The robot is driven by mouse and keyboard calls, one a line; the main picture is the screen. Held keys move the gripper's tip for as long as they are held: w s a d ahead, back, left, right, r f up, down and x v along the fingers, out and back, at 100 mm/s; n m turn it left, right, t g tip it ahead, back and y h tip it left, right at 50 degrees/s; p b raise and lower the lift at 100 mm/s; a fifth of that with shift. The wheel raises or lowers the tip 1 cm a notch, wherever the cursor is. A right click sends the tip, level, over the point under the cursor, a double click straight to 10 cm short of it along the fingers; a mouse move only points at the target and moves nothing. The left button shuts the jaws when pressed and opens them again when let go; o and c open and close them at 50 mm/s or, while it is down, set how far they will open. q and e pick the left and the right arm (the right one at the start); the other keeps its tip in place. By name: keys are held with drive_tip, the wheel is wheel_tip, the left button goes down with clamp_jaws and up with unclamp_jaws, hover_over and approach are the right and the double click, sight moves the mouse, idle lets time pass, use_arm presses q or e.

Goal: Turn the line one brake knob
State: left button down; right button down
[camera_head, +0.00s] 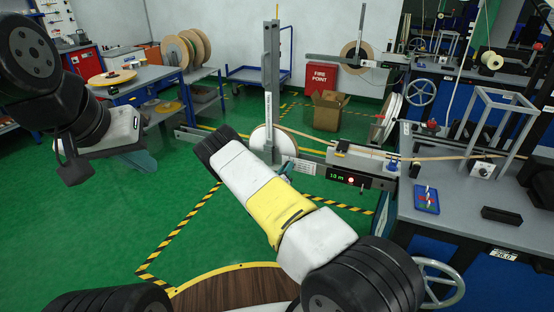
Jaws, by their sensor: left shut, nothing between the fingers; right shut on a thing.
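The payoff with a white reel (259,141) stands at the middle of the head view, under a tall grey post (271,85). My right arm reaches across in front of it. Of my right gripper (287,169) only a small teal part shows past the forearm, beside the payoff's lower right side. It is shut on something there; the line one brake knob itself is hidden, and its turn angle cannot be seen. My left gripper (142,160) is shut and empty, held above the green floor at the left, away from the payoff.
A display box (357,181) reading 10 m stands right of the reel. A grey workbench (460,210) with a blue tray (426,199) and handwheel (440,280) fills the right. A cardboard box (327,112) stands behind.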

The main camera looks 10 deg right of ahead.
drive_tip(key=shift+n, duration=1.2)
drive_tip(key=c, duration=1.2)
unclamp_jaws()
drive_tip(key=shift+o, duration=0.2)
drive_tip(key=v, duration=0.7)
drive_tip(key=shift+s+a, duration=0.25)
drive_tip(key=shift+s, duration=0.05)
